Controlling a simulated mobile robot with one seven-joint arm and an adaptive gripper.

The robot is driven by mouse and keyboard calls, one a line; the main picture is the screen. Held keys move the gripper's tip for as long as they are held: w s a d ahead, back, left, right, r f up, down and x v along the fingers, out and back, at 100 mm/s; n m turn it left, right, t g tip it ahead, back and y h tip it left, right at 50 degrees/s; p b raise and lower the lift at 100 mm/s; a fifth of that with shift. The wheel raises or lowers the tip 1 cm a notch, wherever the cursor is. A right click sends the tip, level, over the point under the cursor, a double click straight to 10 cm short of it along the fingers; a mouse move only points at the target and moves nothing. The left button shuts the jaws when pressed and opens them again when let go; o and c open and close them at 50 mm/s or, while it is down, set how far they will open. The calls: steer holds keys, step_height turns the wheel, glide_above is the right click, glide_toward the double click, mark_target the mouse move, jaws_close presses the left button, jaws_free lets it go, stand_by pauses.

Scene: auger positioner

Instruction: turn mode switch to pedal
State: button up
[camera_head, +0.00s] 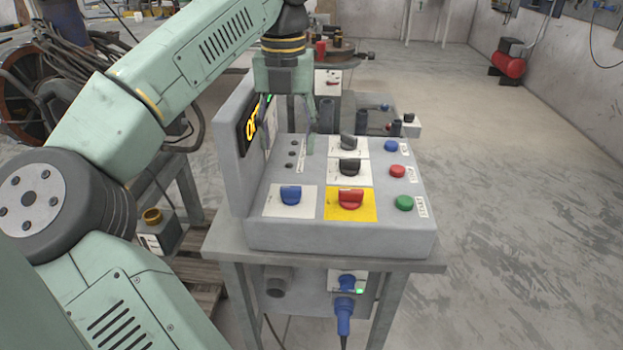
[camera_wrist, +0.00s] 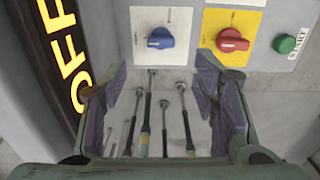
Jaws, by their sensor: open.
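Several switches sit on a grey control panel (camera_head: 345,238). They are a blue knob (camera_head: 290,195), a red knob on a yellow plate (camera_head: 351,199) and two black knobs (camera_head: 349,166) (camera_head: 348,142) on white plates. Their lettering is too small to read, so I cannot tell which is the mode switch. My gripper (camera_head: 289,138) is over the back left of the panel, apart from all four knobs. In the wrist view my gripper (camera_wrist: 165,105) is open, with several thin rods (camera_wrist: 163,118) seen between its fingers; the blue knob (camera_wrist: 160,38) and red knob (camera_wrist: 233,40) are beyond.
An upright display (camera_head: 251,125) showing lit orange "OFF" stands along the panel's left side, close to my gripper. Blue (camera_head: 391,146), red (camera_head: 398,171) and green (camera_head: 404,203) buttons line the right side. A blue plug (camera_head: 344,308) hangs below.

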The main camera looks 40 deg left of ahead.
mark_target(291, 187)
step_height(291, 187, down, 11)
steer(key=shift+r+p, duration=0.2)
steer(key=shift+p, duration=0.6)
steer(key=shift+c, duration=0.6)
steer(key=c, duration=1.1)
steer(key=shift+o, duration=0.2)
